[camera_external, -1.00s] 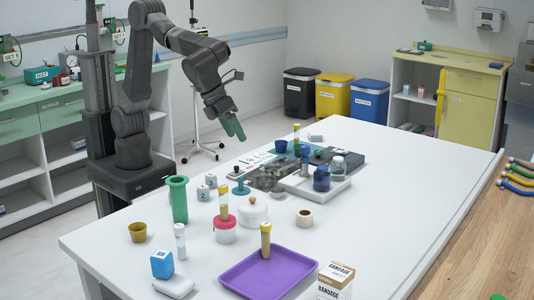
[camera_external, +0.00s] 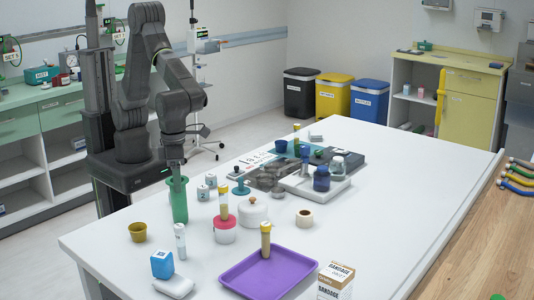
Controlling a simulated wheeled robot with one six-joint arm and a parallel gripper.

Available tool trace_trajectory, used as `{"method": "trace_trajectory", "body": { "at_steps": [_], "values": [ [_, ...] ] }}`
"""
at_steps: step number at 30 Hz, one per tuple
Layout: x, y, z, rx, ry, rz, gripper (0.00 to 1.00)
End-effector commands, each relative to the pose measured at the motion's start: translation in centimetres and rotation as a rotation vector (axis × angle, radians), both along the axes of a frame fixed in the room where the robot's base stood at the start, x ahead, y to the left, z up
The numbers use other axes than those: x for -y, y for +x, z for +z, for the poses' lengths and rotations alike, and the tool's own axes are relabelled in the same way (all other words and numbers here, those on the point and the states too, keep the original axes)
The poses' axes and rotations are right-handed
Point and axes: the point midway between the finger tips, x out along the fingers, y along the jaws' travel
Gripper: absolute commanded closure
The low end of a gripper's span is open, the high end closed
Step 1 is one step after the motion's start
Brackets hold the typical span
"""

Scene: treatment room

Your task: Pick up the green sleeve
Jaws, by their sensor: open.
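The green sleeve (camera_external: 180,208) is a tall green cup-like tube standing upright on the white table, near its left edge. My gripper (camera_external: 176,181) points straight down at the top of the sleeve. Its lower end overlaps the sleeve's rim in the picture and hides part of it. The jaws are open. I cannot tell whether the fingers are inside, around or in front of the sleeve, or whether they touch it.
Small numbered grey containers (camera_external: 203,192) and a blue stand (camera_external: 240,187) are close on the right. A yellow-brown cup (camera_external: 137,232) and a white-capped tube (camera_external: 180,241) stand in front. A purple tray (camera_external: 284,274) lies further right.

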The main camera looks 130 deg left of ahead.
Motion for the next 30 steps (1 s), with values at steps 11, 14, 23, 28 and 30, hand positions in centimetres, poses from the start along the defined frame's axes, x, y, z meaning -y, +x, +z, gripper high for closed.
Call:
{"method": "trace_trajectory", "body": {
  "at_steps": [11, 14, 23, 28, 30],
  "values": [
    [0.0, -0.1, -4.2, -0.003, 0.001, 0.0, 0.34],
    [0.0, 0.0, -5.5, -0.001, 0.001, 0.0, 0.34],
    [0.0, 0.0, -6.4, 0.002, 0.0, 0.0, 0.34],
    [0.0, 0.0, -6.4, 0.002, 0.0, 0.0, 0.59],
    [0.0, 0.0, -6.4, 0.002, 0.0, 0.0, 0.67]
  ]
}}
